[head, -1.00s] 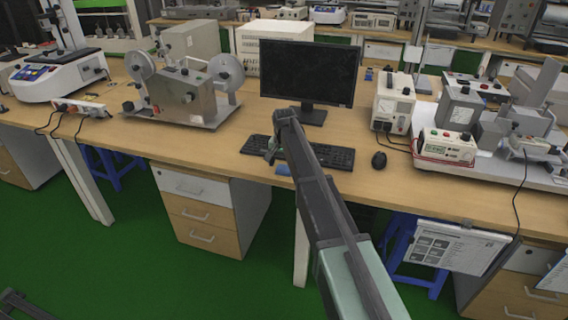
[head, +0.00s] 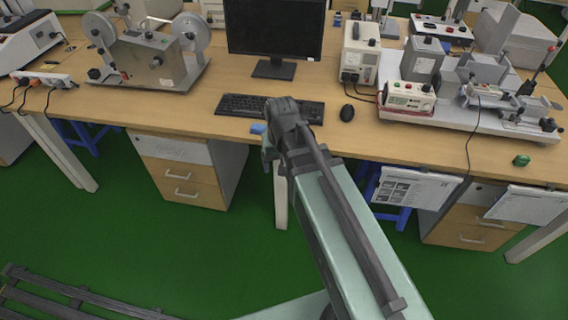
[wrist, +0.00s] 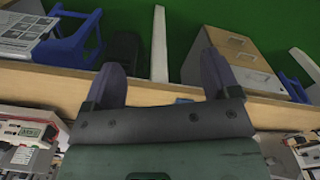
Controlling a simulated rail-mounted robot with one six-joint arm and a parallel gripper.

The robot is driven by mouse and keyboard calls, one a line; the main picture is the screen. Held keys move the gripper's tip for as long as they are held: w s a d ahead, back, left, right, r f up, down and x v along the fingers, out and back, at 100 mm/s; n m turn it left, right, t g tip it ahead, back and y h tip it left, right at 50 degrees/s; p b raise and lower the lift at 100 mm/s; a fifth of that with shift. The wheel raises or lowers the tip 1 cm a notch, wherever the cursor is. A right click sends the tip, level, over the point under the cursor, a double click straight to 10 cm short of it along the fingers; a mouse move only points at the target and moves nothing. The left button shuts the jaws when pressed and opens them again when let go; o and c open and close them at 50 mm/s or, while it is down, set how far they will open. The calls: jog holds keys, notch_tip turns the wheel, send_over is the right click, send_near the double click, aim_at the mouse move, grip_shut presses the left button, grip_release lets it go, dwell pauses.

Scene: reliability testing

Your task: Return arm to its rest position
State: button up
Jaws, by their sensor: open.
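My arm (head: 335,220) reaches up from the bottom of the head view, with its bent joint in front of the bench edge. My gripper is mostly hidden behind that joint in the head view. In the wrist view my gripper (wrist: 160,76) has its two dark fingers spread wide apart, with nothing between them. Beyond the fingers the wrist view shows the bench edge (wrist: 150,92), upside down.
The bench holds a keyboard (head: 240,104), a monitor (head: 275,30), a mouse (head: 347,113), a reel machine (head: 150,62) and a power supply (head: 358,55). A drawer cabinet (head: 185,180) and blue stools stand under it. Green floor (head: 150,250) in front is mostly clear.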

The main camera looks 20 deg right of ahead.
jog(key=s+r+n+p, duration=0.1)
jog(key=s+r+p, duration=0.2)
jog(key=s, duration=0.2)
jog(key=shift+s, duration=0.2)
dwell(0.8)
